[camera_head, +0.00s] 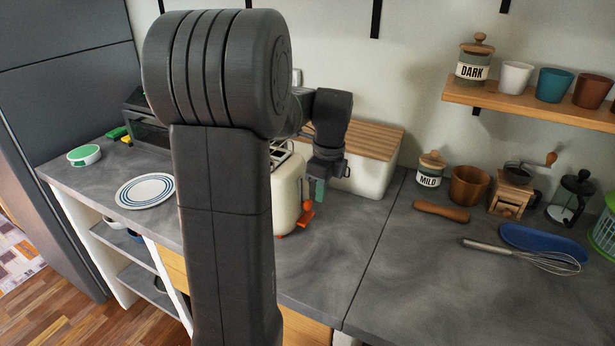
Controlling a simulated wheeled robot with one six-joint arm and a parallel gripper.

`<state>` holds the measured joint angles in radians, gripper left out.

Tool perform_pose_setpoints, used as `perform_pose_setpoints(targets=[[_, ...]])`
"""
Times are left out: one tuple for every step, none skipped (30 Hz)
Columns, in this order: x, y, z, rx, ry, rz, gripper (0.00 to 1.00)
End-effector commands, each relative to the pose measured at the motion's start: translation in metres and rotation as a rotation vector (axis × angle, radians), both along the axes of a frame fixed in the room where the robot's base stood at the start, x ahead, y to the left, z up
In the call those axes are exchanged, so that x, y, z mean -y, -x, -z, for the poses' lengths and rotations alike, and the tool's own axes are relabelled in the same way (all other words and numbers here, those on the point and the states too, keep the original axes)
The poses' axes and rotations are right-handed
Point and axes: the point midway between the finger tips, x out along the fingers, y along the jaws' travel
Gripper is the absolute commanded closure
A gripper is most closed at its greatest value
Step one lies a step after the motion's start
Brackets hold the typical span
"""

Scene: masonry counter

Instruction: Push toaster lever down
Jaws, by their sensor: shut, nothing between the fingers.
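The cream toaster (287,200) stands on the grey counter, its left part hidden behind my own arm. Orange parts show on its right end, among them what looks like the lever (307,206). My gripper (319,198) points down at the toaster's right end, with its greenish fingertips just above and to the right of the orange part. It is shut and empty. I cannot tell whether the fingertips touch the lever.
A white bread box (368,178) with a wooden lid stands close behind my gripper. A striped plate (146,190) is at left. The front counter right of the toaster is clear.

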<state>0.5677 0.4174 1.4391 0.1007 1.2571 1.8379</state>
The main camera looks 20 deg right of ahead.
Motion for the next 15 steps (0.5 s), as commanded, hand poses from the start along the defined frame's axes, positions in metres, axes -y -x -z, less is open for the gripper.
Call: perform_pose_setpoints(targets=[[0.000,0.000,0.001,0.000,0.000,0.000,1.00],[0.000,0.000,0.001,0.000,0.000,0.000,1.00],[0.000,0.000,0.001,0.000,0.000,0.000,1.00],[0.000,0.000,0.000,0.000,0.000,0.000,1.00],[0.000,0.000,0.000,0.000,0.000,0.000,1.00],[0.000,0.000,-0.002,0.000,0.000,0.000,1.00],[0.000,0.000,-0.004,0.001,0.001,0.000,1.00],[0.001,0.000,-0.007,0.001,0.001,0.000,1.00],[0.001,0.000,-0.012,0.003,0.002,0.000,1.00],[0.001,0.000,-0.017,0.003,0.002,0.000,1.00],[0.002,0.001,-0.022,0.003,0.002,0.000,1.00],[0.002,0.001,-0.031,0.004,0.003,0.000,1.00],[0.003,0.002,-0.038,0.005,0.004,0.000,1.00],[0.003,0.002,-0.044,0.004,0.003,0.000,1.00],[0.004,0.003,-0.054,0.005,0.004,0.000,1.00]])
